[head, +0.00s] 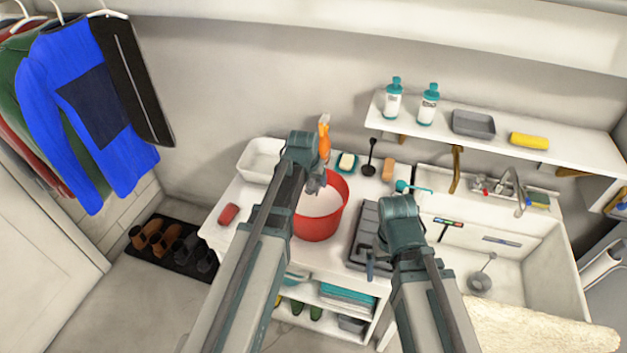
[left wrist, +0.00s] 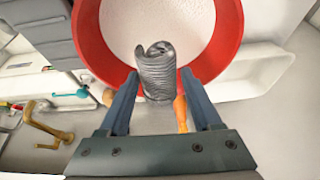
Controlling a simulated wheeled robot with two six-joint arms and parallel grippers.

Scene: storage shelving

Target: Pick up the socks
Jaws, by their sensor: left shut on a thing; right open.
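The socks (left wrist: 157,68) are a grey ribbed roll in the left wrist view. My left gripper (left wrist: 158,84) is shut on them, with one finger on each side. They are held over the red bucket (left wrist: 86,38), whose pale inside shows behind them. In the head view my left gripper (head: 316,184) is at the red bucket (head: 320,228), over its upper left part; the socks are hard to make out there. My right gripper (head: 374,260) is open and empty, low by the dark grey tray (head: 364,232) right of the bucket.
A white basin (head: 258,160), an orange bottle (head: 324,138) and a soap dish (head: 346,163) stand behind the bucket. A red brush-like item (head: 228,214) lies left. A sink (head: 510,262) is at the right, under a wall shelf (head: 500,138). Shoes stand on a dark mat (head: 158,262).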

